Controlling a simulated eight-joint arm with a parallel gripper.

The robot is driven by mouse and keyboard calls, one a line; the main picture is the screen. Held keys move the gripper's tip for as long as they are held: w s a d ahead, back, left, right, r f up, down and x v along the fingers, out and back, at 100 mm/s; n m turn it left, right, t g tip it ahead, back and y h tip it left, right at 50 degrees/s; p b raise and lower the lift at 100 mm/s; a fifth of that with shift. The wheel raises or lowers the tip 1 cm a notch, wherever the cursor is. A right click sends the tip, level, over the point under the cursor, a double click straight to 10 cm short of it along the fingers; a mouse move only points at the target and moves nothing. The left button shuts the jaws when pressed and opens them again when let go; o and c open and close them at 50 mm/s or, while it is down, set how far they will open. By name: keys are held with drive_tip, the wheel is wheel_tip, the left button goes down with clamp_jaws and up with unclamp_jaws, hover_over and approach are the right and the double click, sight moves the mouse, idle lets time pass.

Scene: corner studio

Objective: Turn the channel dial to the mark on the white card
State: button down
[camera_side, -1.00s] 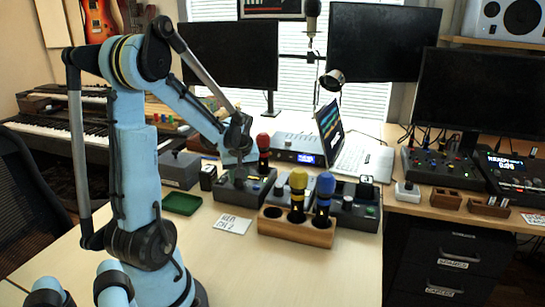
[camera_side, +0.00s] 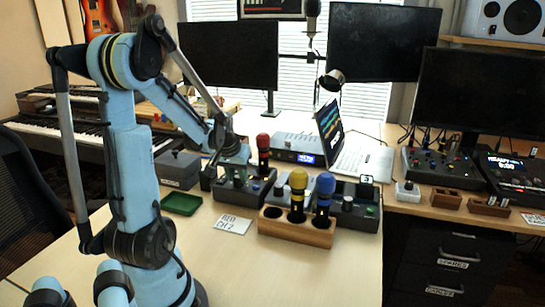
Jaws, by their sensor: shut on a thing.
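The white card (camera_side: 233,225) lies flat on the desk, with handwriting that seems to read "RED CH 2". Behind it stands a dark receiver box (camera_side: 259,191) with knobs on top. My gripper (camera_side: 238,178) points down over the left part of this box and is shut on what appears to be its channel dial. The fingers hide the dial, so its pointer and setting cannot be read. A red-topped microphone (camera_side: 263,142) stands upright at the back of the box.
A wooden holder (camera_side: 296,232) carries yellow (camera_side: 298,180) and blue (camera_side: 325,185) microphones, close to the right. Other dark boxes (camera_side: 356,212) stand behind it. A green tray (camera_side: 181,204) lies left. The front desk is clear.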

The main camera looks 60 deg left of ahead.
idle(0.3)
drive_tip(key=c, duration=0.9)
unclamp_jaws()
drive_tip(key=shift+o, duration=0.2)
drive_tip(key=shift+r, duration=0.1)
drive_tip(key=v, duration=1.2)
drive_tip(key=w+d+m+t, duration=0.1)
drive_tip(key=w+d+m, duration=0.1)
drive_tip(key=d, duration=0.4)
drive_tip(key=w+d+r+m+t, duration=0.1)
drive_tip(key=w+d+m+t, duration=0.1)
drive_tip(key=w+d, duration=0.3)
drive_tip(key=w+d+r+m+t, duration=0.1)
drive_tip(key=w+d+m, duration=0.2)
drive_tip(key=d, duration=0.3)
drive_tip(key=shift+w+d+r+t, duration=0.2)
drive_tip(key=shift+d+r+t, duration=0.1)
drive_tip(key=shift+t, duration=0.1)
drive_tip(key=s+d+f+m+h, duration=0.2)
drive_tip(key=s+d+f+h, duration=0.1)
drive_tip(key=d+f, duration=0.4)
drive_tip(key=shift+s+d+m+g, duration=0.3)
drive_tip(key=shift+s+d+g, duration=0.15)
drive_tip(key=shift+d, duration=0.75)
